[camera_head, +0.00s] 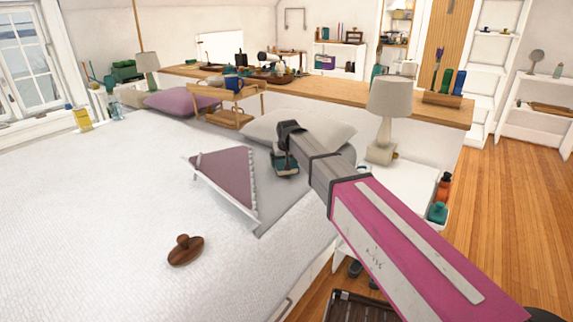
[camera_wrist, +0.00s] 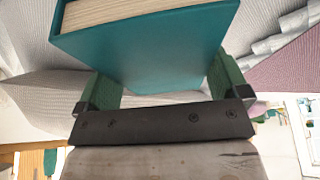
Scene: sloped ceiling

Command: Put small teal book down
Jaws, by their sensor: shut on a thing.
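The small teal book (camera_wrist: 150,50), with cream page edges, is between the two green fingers of my gripper (camera_wrist: 163,88) in the wrist view. The fingers are shut on it, one on each side. In the head view my gripper (camera_head: 285,157) is over the bed, beside the grey pillow, and a small part of the teal book (camera_head: 287,171) shows under it. I cannot tell whether the book touches the bed cover.
A lamp (camera_head: 388,110) stands on the white bedside surface to the right. The bed's left part is mostly clear.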

